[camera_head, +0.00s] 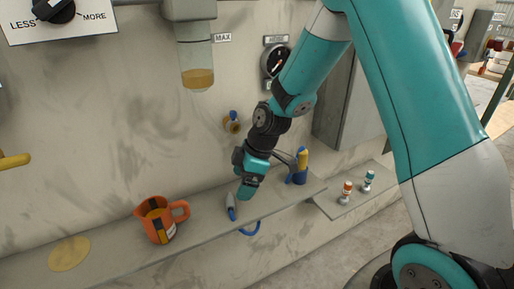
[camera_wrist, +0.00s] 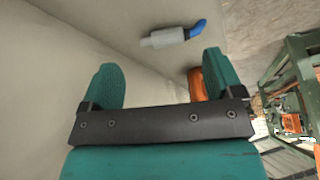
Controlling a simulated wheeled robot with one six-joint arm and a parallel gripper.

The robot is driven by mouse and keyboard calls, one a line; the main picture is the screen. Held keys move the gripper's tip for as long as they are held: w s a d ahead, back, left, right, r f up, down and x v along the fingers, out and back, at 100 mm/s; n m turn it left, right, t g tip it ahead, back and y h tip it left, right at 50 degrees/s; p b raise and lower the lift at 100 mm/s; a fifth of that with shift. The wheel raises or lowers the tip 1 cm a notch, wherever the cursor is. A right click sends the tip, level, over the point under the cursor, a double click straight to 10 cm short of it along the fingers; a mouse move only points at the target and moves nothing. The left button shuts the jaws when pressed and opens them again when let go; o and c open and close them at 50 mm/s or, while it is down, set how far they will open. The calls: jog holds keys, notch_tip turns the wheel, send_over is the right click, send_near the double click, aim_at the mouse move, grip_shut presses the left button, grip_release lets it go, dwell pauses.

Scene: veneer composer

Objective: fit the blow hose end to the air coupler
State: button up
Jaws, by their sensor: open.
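The hose end (camera_head: 231,207) is a grey fitting on a blue hose, lying on the wall shelf. In the wrist view the hose end (camera_wrist: 163,38) lies beyond my fingertips, between their lines, its blue hose bending off to the right. The air coupler (camera_head: 233,125), a brass-coloured fitting with a blue top, sticks out of the wall above the shelf. My gripper (camera_head: 246,190) points down just above and right of the hose end in the head view. In the wrist view my gripper (camera_wrist: 160,62) is open with nothing between its teal fingers.
An orange jug (camera_head: 161,219) stands on the shelf (camera_head: 115,247) to the left. A blue and yellow bottle (camera_head: 301,167) stands right of my gripper, and two small bottles stand on a lower ledge (camera_head: 335,206). A sight glass (camera_head: 197,66) and a dial (camera_head: 275,61) are on the wall.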

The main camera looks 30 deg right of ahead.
jog(key=v, duration=1.1)
jog(key=s+a+r+m, duration=0.2)
jog(key=s+a, duration=0.2)
jog(key=s, duration=0.3)
jog(key=s+a+r+m+g, duration=0.1)
jog(key=s+a+r+m, duration=0.1)
jog(key=s, duration=0.6)
jog(key=s+a+r+m, duration=0.3)
jog(key=s+a+r, duration=0.1)
jog(key=s, duration=0.3)
jog(key=shift+s+a+g+p, duration=0.15)
jog(key=shift+a+g+p, duration=0.25)
jog(key=shift+a, duration=0.4)
